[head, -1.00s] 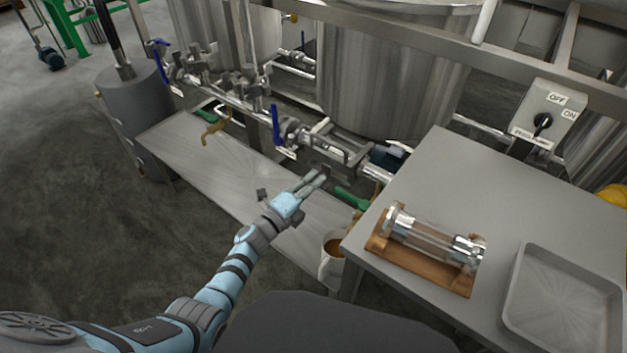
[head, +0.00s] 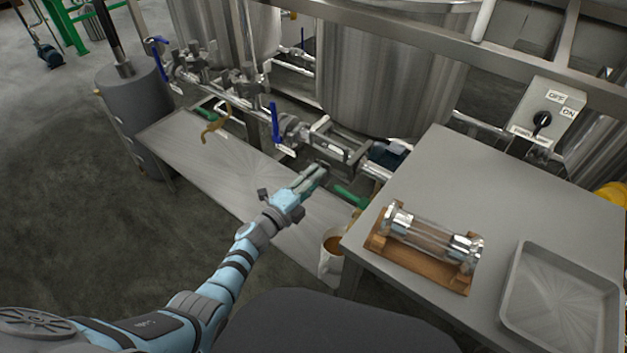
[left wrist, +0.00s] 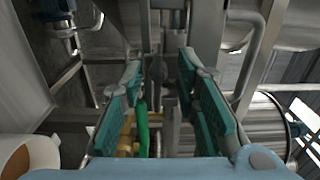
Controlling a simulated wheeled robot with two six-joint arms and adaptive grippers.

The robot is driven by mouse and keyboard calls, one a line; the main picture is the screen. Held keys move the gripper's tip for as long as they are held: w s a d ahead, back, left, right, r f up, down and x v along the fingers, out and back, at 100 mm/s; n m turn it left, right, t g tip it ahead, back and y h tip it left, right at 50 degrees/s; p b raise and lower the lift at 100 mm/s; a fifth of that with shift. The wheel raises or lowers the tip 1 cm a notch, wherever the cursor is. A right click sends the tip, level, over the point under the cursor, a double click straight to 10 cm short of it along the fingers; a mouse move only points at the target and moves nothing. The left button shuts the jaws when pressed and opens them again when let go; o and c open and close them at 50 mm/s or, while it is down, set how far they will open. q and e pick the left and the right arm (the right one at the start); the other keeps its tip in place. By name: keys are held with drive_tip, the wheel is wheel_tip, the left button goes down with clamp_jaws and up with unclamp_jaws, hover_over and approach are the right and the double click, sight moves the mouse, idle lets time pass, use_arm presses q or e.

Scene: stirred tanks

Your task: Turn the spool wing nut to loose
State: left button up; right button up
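My left gripper (head: 316,172) reaches toward the pipe run below the large tank, beside the metal spool section (head: 340,148). In the left wrist view the two green-padded fingers of the gripper (left wrist: 160,72) stand apart with nothing held between them. Grey and dark metal fittings lie beyond the fingertips. The spool wing nut is too small and dark to make out with certainty in either view. I cannot tell whether a finger touches a fitting. My right gripper is not in view.
A blue valve lever (head: 275,122) stands left of the spool. A green handle (head: 350,196) lies just right of my gripper. A mug (head: 331,262) stands below the grey table (head: 420,185). A wood-mounted sight glass (head: 430,242) and a tray (head: 510,290) rest on that table.

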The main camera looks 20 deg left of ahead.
use_arm(q)
drive_tip(key=shift+s+a+f, duration=0.1)
drive_tip(key=v, duration=1.1)
drive_tip(key=shift+s, duration=0.4)
